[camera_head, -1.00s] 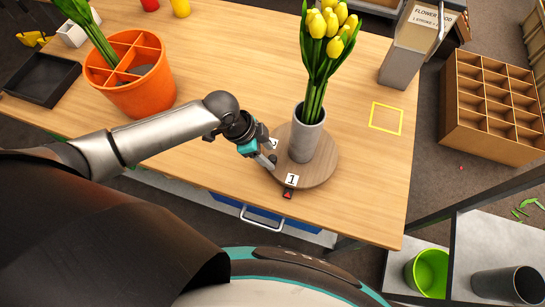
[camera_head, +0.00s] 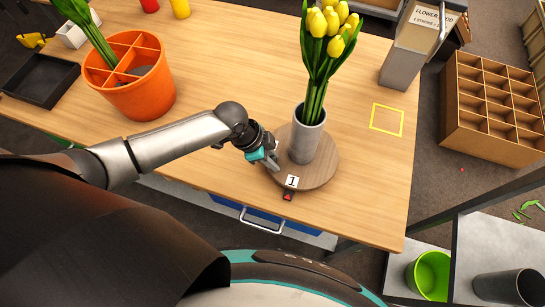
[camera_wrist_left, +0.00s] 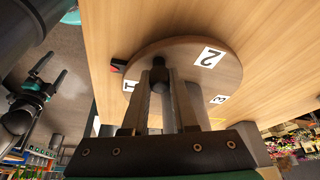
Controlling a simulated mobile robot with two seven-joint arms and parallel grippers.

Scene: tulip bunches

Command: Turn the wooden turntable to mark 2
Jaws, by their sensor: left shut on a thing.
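The round wooden turntable (camera_head: 322,175) lies on the table near its front edge and bears a grey vase (camera_head: 306,140) of yellow tulips (camera_head: 328,30). Its label 1 (camera_head: 291,181) is beside the red pointer (camera_head: 288,196). In the left wrist view, labels 2 (camera_wrist_left: 208,57) and 3 (camera_wrist_left: 219,99) show on the turntable (camera_wrist_left: 190,45). My left gripper (camera_head: 273,161) is at the turntable's left rim, shut on a small dark knob (camera_wrist_left: 160,76). My right gripper (camera_wrist_left: 48,75) shows at the left of the left wrist view, off the table, its fingers apart.
A yellow square outline (camera_head: 387,119) marks bare table to the right. A grey flower food box (camera_head: 405,60) stands at the back right. The table between pot and vase is clear.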

